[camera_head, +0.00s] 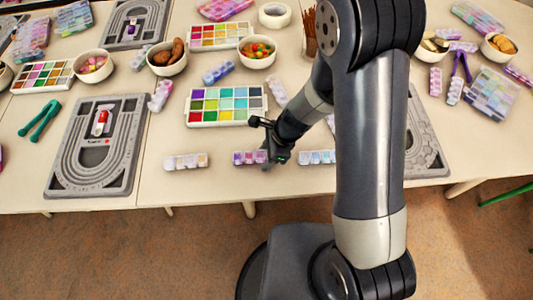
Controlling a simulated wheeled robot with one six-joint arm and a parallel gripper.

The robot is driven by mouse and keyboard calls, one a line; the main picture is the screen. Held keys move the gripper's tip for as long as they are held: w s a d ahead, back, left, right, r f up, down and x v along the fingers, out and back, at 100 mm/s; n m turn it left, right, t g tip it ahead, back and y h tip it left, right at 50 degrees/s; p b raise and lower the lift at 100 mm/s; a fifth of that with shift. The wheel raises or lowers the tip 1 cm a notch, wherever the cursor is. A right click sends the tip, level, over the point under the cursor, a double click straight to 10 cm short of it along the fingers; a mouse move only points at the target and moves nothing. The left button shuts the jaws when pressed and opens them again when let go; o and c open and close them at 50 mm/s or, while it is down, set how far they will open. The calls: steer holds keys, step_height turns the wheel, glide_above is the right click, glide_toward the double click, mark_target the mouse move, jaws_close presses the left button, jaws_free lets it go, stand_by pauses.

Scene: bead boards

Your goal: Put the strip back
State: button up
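Small compartment strips with lids lie in a row near the table's front edge: a whitish one (186,161), a purple one (245,157) and a light blue one (318,157). My gripper (273,158) is low over the table, at the right end of the purple strip. I cannot tell whether it touches that strip or whether its fingers are open or shut. Other strips lie farther back, such as a blue one (218,72) and a pinkish one (160,96). Which strip the task means is not clear from this view.
A grey bead board (66,150) lies at the left, and another (425,135) is partly behind my arm. A paint-like colour tray (215,121) sits behind the row. Bowls, including one with colourful pieces (257,63), stand farther back. Teal pliers (40,119) lie at left.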

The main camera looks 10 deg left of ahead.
steer(key=shift+o, duration=1.2)
steer(key=shift+r, duration=0.1)
steer(key=shift+r, duration=0.25)
steer(key=s+p+v, duration=0.1)
steer(key=p+v, duration=0.1)
steer(key=v, duration=0.9)
steer(key=shift+w+d+r, duration=0.3)
steer(key=shift+w, duration=0.2)
steer(key=b+x, duration=0.2)
steer(key=x, duration=1)
steer(key=shift+a+f, duration=0.15)
steer(key=shift+f, duration=0.25)
steer(key=shift+w+r+p, duration=0.1)
steer(key=shift+r+p, duration=0.2)
steer(key=shift+r, duration=1.2)
